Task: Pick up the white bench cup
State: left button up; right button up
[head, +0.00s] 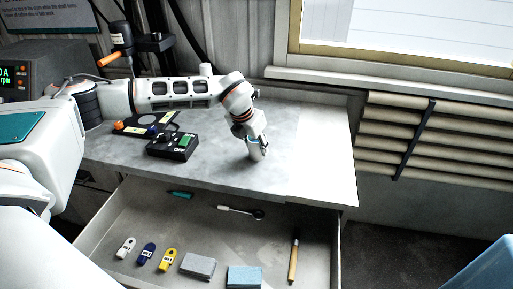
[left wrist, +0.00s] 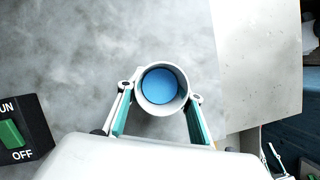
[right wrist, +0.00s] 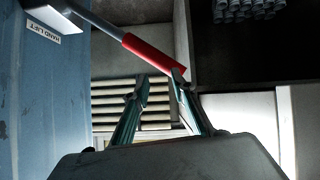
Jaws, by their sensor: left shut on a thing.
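The white bench cup (left wrist: 143,101) is a round white cup with blue inside, seen from above in the left wrist view. My left gripper (left wrist: 158,98) has its teal-padded fingers on both sides of the cup and is shut on it. In the head view the cup (head: 257,154) shows only in part below my left gripper (head: 252,141), over the grey worktop. I cannot tell whether its base touches the worktop.
Below, an open drawer (head: 165,225) holds tags, a grey block, a blue sponge (head: 244,277) and a wooden-handled tool (head: 293,262). A red handle (right wrist: 152,54) lies beyond my right fingers.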

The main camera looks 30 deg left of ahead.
pick_arm(q)
jog(key=shift+r, duration=0.1)
notch_tip(320, 180, up, 20)
jog(key=s+d+f+m+g, duration=0.3)
jog(key=s+f+m, duration=0.5)
jog(key=m, duration=0.9)
jog(key=s+d+f+m+g, duration=0.4)
jog(key=s+f+m, duration=0.4)
jog(key=m, duration=0.9)
jog(key=shift+s+d+f+g+y+b, duration=0.15)
jog(key=shift+s+d+g+y+b, duration=0.2)
jog(key=shift+s+g, duration=0.8)
jog(key=shift+s, duration=0.25)
